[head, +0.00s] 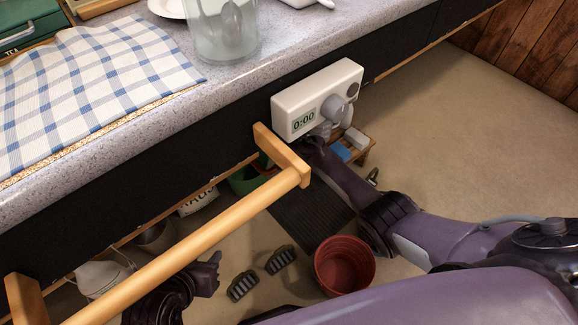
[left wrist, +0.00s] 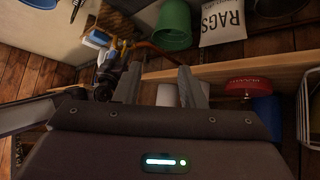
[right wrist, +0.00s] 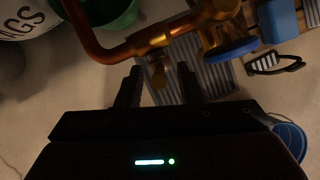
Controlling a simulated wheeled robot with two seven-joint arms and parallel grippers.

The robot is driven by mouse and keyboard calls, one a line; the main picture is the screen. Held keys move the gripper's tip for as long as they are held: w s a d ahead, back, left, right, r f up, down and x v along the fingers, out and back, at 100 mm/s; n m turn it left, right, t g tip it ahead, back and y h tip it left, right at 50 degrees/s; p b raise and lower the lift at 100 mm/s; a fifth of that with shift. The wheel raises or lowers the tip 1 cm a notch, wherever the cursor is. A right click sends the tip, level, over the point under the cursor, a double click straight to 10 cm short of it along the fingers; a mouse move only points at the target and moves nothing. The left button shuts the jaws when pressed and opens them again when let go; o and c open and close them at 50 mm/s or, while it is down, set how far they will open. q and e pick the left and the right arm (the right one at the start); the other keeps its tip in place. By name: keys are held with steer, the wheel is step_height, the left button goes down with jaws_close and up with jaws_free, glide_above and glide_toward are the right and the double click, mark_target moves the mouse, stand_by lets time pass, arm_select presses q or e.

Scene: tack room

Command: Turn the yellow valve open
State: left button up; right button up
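A copper pipe (right wrist: 105,48) with brass fittings crosses the right wrist view. A small, shaded yellow-brass piece (right wrist: 158,75) hangs from it, perhaps the yellow valve's handle; I cannot tell for sure. A blue round handle (right wrist: 234,50) sits on the pipework to its right. My right gripper (right wrist: 160,80) is open, its fingers either side of the brass piece in this view; contact cannot be told. In the head view the right gripper is hidden under the counter. My left gripper (head: 213,268) is low under the counter, open and empty, apart from the pipe (left wrist: 150,48).
The counter edge (head: 110,195) and a wooden rail (head: 190,245) overhang the space. A white timer box (head: 317,98) hangs on the counter front. A red bucket (head: 344,266), brushes (head: 281,260), a dark mat (head: 312,215) and a green bucket (right wrist: 108,10) stand below.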

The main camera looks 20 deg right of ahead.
arm_select(q)
steer(key=shift+w+d+r+t+h+b, duration=0.15)
steer(key=shift+w+d+r+t+h, duration=0.15)
steer(key=shift+w+r+t, duration=0.35)
steer(key=shift+w+d+r+t+h+b, duration=0.2)
steer(key=shift+w+r+t, duration=0.25)
steer(key=shift+w+r, duration=0.4)
arm_select(e)
steer(key=shift+w+f, duration=0.2)
steer(key=shift+f, duration=0.35)
arm_select(q)
steer(key=shift+s, duration=0.1)
arm_select(e)
steer(key=shift+c, duration=0.3)
jaws_close()
